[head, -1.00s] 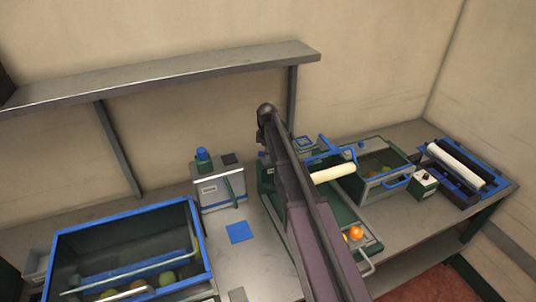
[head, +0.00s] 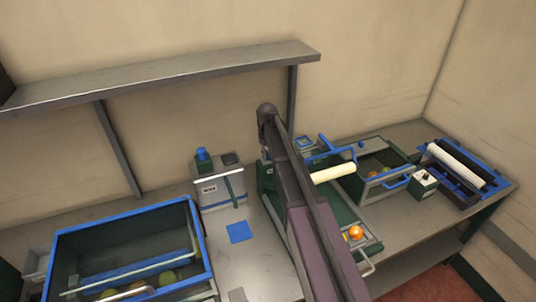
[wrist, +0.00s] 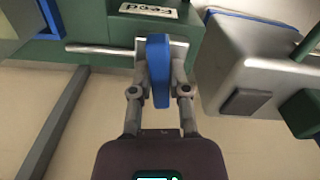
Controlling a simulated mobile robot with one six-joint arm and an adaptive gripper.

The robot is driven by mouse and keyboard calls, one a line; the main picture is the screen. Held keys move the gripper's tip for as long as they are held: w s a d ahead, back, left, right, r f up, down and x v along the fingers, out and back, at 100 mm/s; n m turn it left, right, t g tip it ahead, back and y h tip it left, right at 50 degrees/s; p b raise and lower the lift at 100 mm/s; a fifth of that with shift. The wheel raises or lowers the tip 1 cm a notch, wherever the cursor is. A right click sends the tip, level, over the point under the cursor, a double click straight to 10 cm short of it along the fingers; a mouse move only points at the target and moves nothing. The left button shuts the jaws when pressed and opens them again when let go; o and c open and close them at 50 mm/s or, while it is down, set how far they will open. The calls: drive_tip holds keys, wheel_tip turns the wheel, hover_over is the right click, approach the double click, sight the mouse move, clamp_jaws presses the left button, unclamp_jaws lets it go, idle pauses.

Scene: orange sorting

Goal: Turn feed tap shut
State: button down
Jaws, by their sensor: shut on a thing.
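The feed tap's blue handle (wrist: 158,60) stands in the middle of the wrist view, under a white plate marked "Feed" (wrist: 149,10) on a green housing (wrist: 115,28). My gripper (wrist: 159,82) is shut on the handle, with one finger on each side of it. The handle lies lengthwise along the fingers. A thin metal pipe (wrist: 100,48) runs left from the tap. In the head view my own arm hides the tap and the gripper.
A pale box with a dark pad (wrist: 245,75) stands close right of the gripper. In the head view, a blue-rimmed bin (head: 205,245) stands front left, a grey shelf (head: 170,75) hangs on the wall, and a blue-handled crate (head: 345,190) stands right of my arm.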

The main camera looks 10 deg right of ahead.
drive_tip(key=shift+m, duration=1.1)
drive_tip(key=c, duration=0.6)
unclamp_jaws()
